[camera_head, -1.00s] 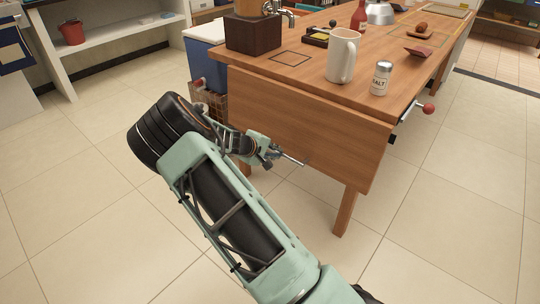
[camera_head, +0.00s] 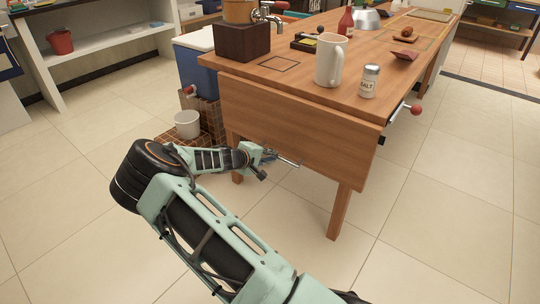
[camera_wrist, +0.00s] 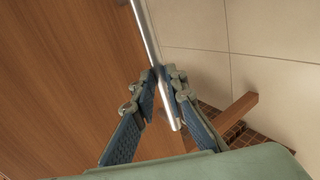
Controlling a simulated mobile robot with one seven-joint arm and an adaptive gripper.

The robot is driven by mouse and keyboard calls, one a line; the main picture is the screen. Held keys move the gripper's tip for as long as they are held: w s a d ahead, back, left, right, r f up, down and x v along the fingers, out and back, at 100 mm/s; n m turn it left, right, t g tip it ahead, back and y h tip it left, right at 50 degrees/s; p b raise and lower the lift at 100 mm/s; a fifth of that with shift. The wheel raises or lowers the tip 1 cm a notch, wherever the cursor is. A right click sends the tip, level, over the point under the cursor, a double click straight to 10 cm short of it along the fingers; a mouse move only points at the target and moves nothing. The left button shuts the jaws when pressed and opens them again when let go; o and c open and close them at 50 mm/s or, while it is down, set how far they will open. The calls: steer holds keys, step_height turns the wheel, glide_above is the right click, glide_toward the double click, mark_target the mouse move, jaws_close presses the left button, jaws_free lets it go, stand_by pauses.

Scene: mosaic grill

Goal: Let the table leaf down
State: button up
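The wooden table leaf (camera_head: 290,122) is the broad panel hanging steeply from the near edge of the tabletop (camera_head: 295,75). My gripper (camera_head: 268,162) is low in front of the leaf, left of a table leg (camera_head: 340,212). In the wrist view the blue-padded fingers (camera_wrist: 160,78) converge on a slim metal rod (camera_wrist: 148,35), which runs between the tips and out of the top of the picture. The rod also shows in the head view (camera_head: 289,163). The leaf's wood fills the left of the wrist view. The rod's far end is hidden.
A white mug (camera_head: 329,62) and a salt shaker (camera_head: 369,82) stand near the leaf's upper edge. A red-knobbed handle (camera_head: 415,109) sticks out at the right. A white bucket (camera_head: 187,125) and a blue cooler (camera_head: 195,72) are at the left. Floor is clear in front.

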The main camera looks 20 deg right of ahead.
steer(key=shift+o, duration=1.1)
steer(key=f, duration=0.3)
steer(key=shift+s+d+g, duration=0.15)
steer(key=shift+d+g, duration=0.15)
steer(key=shift+d, duration=0.05)
steer(key=shift+o, duration=1.2)
steer(key=shift+d+f, duration=0.1)
steer(key=shift+r, duration=0.2)
steer(key=v, duration=1.2)
steer(key=shift+r, duration=0.25)
steer(key=shift+d, duration=0.1)
steer(key=shift+c, duration=0.2)
